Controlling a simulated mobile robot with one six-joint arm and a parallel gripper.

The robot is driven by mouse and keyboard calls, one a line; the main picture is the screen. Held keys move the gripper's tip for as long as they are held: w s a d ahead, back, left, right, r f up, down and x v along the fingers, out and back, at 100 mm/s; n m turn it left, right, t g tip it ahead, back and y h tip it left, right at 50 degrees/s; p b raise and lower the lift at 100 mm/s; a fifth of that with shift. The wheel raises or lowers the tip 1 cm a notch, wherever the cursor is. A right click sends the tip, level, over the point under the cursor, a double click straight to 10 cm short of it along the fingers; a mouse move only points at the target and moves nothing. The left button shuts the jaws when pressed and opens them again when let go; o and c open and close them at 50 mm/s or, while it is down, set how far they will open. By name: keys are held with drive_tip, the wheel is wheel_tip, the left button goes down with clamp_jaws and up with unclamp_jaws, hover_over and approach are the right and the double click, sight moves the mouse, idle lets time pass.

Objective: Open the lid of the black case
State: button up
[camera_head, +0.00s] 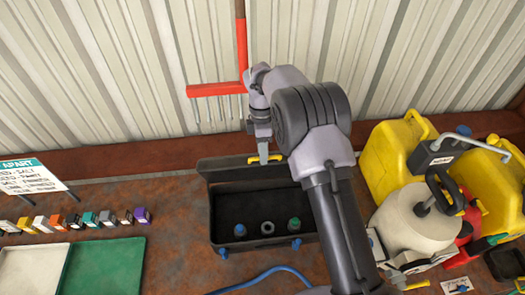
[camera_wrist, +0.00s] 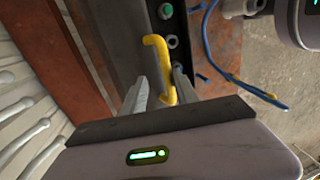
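The black case (camera_head: 222,215) stands on the brown bench with its lid (camera_head: 225,170) raised at the back. Its dark inside shows, with several small round parts in it. A yellow handle (camera_head: 275,157) is on the lid's top edge. Blue latches sit on the case's front. My gripper (camera_head: 263,155) is at the handle, pointing down. In the wrist view the yellow handle (camera_wrist: 158,58) lies between the two fingers (camera_wrist: 161,76), which stand apart with gaps beside it. I see no firm grip on it.
A corrugated wall with a red rack (camera_head: 218,89) is close behind. Yellow cans (camera_head: 390,160) and a white jug (camera_head: 412,222) stand to the right. Small coloured blocks (camera_head: 73,221), a sign and a green tray (camera_head: 100,268) are to the left. A blue cable (camera_head: 250,281) lies in front.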

idle(0.4)
drive_tip(key=w+r+p, duration=0.3)
drive_tip(key=r, duration=1.4)
drive_tip(key=shift+a, duration=0.3)
